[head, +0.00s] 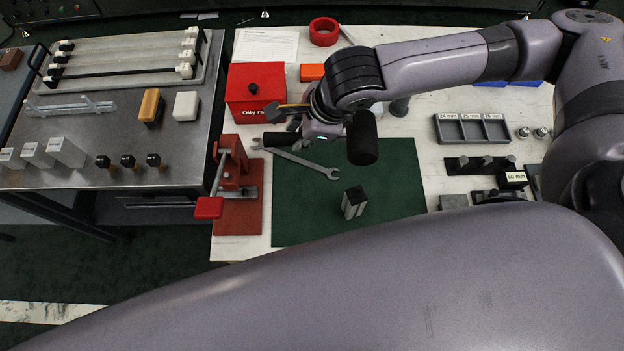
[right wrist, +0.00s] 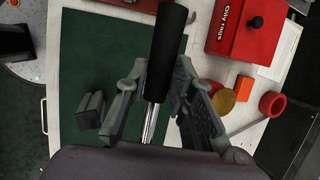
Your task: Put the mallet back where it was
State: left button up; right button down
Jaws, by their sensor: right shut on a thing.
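In the right wrist view the black handle (right wrist: 166,45) and a bright metal shaft run between the two fingers. My right gripper (right wrist: 158,100) is shut on the shaft below the handle. My left gripper is not in view.
The green mat (head: 305,222) carries a dark-topped grey block (head: 354,203) and a wrench (head: 310,163). A red clamp (head: 234,180) and red oily-rags box (head: 254,88) stand left. Labelled grey trays (head: 472,129) lie right. The mat's lower right is clear.

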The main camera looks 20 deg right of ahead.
jog(key=shift+f, duration=0.15)
notch_tip(320, 180, down, 20)
jog(key=shift+a+r+p, duration=0.1)
jog(key=shift+r+p, duration=0.1)
jog(key=shift+p, duration=0.6)
jog(key=c, duration=1.4)
grip_release()
jog(key=shift+o, duration=0.2)
jog(key=shift+r, duration=0.1)
jog(key=v, duration=1.2)
jog(key=shift+b, duration=0.35)
